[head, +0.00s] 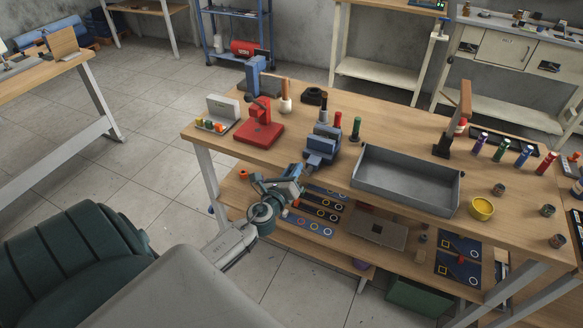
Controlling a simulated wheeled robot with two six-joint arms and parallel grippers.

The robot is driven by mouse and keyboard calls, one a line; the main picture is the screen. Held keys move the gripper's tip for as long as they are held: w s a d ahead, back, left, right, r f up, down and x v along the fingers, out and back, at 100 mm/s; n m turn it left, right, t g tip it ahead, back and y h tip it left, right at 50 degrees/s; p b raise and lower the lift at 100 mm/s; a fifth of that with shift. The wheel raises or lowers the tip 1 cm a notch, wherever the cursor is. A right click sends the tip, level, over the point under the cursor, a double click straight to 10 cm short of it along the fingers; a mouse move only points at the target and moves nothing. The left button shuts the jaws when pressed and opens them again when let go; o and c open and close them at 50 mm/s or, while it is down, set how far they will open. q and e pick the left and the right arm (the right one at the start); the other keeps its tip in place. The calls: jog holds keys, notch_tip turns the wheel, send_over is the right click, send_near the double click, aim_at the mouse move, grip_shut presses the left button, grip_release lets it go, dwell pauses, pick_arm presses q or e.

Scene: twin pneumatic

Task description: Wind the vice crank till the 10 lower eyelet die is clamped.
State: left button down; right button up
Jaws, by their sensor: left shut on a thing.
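The blue-grey vice (323,146) stands near the front edge of the wooden workbench. My left gripper (297,172) is at the vice's near side, in front of the bench edge, and is shut on the vice crank. The crank itself is mostly hidden by the gripper, so its angle cannot be told. The 10 lower eyelet die cannot be made out for certain between the vice jaws at this size. My right gripper is not in view.
A red press (262,128) stands left of the vice, and a grey tray (408,180) lies to its right. The lower shelf holds blue mats (312,226) beneath my arm.

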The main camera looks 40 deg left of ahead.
pick_arm(q)
jog(key=shift+s+d+m+p, duration=0.15)
jog(key=shift+m+p, duration=0.15)
jog(key=shift+m, duration=0.2)
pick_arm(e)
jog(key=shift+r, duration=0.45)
pick_arm(q)
jog(key=shift+f, duration=0.1)
jog(key=c, duration=1.4)
grip_release()
jog(key=shift+c, duration=0.2)
jog(key=shift+o, duration=0.3)
